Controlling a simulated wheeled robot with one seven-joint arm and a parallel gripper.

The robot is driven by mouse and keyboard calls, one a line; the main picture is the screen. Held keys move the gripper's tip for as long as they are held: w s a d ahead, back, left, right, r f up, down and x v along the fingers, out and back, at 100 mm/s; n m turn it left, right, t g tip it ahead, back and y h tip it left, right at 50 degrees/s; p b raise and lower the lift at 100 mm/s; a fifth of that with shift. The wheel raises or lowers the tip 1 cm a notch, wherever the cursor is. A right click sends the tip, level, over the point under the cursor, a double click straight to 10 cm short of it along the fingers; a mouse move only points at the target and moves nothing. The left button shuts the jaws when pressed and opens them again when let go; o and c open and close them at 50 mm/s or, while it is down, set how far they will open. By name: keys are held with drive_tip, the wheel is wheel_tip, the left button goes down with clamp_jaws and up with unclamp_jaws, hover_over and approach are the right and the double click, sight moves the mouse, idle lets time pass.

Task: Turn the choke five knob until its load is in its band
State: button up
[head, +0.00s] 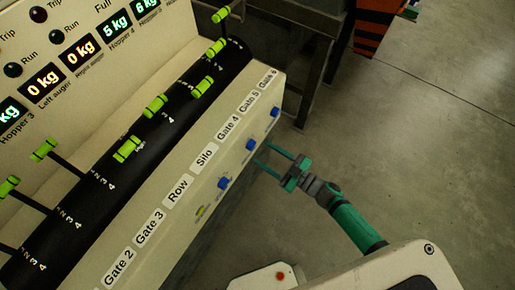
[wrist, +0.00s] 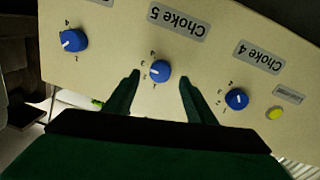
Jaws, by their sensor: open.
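The choke five knob (wrist: 160,71) is a blue round knob with a white pointer mark, below the Choke 5 label (wrist: 179,21) in the wrist view. Its mark lies toward the left side of the knob there. In the head view it is the middle blue knob (head: 250,145) on the panel's front face. My gripper (head: 264,154) is open in front of it. In the wrist view the two dark green fingers stand apart, one on each side of the knob, with gaps showing. I cannot tell which readout gives the choke five load.
Neighbouring blue knobs sit to the left (wrist: 73,40) and right (wrist: 236,99) in the wrist view. A yellow button (wrist: 275,113) is beyond the Choke 4 knob. Green-handled levers (head: 155,105) line the console above. Open floor (head: 430,140) lies to the right.

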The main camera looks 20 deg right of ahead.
sight(254, 147)
drive_tip(key=shift+x, duration=1.95)
drive_tip(key=shift+c, duration=0.3)
drive_tip(key=c, duration=1)
drive_tip(key=n, duration=0.8)
drive_tip(key=shift+n+y, duration=0.3)
drive_tip(key=shift+n, duration=0.3)
